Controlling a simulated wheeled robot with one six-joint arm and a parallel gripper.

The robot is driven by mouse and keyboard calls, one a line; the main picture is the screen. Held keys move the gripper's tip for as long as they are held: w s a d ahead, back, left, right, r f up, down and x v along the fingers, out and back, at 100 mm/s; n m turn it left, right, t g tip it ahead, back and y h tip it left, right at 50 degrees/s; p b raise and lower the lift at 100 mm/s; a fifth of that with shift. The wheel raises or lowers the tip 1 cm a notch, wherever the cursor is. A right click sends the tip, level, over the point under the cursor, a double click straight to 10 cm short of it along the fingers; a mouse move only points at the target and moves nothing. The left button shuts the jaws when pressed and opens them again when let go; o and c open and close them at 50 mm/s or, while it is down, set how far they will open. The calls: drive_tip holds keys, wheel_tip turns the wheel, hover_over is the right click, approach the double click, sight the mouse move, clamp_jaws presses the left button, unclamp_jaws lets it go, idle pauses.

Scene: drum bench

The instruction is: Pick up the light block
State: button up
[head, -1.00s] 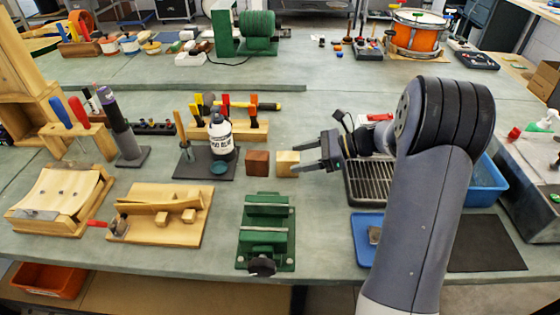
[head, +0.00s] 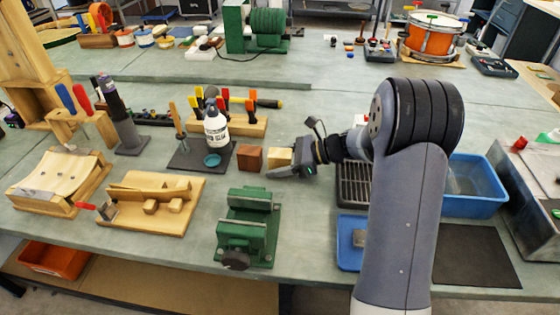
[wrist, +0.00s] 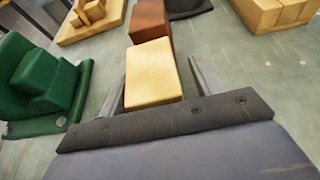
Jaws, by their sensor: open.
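The light block (head: 279,156) sits on the bench just right of a dark brown block (head: 249,157). My gripper (head: 275,168) is at the light block, reaching in from the right. In the wrist view the light block (wrist: 152,72) stands between the two open fingers of my gripper (wrist: 158,85), with the left finger close along its side and a gap on the right. The brown block (wrist: 150,20) is just beyond it. Whether the fingers touch the light block I cannot tell.
A green vise (head: 248,228) stands in front of the blocks. A dark mat with a white bottle (head: 216,130) lies to the left. A black rack (head: 354,184) and a blue bin (head: 474,186) are to the right.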

drive_tip(key=shift+c, duration=0.3)
drive_tip(key=c, duration=1)
drive_tip(key=shift+c, duration=0.2)
drive_tip(key=shift+r, duration=0.1)
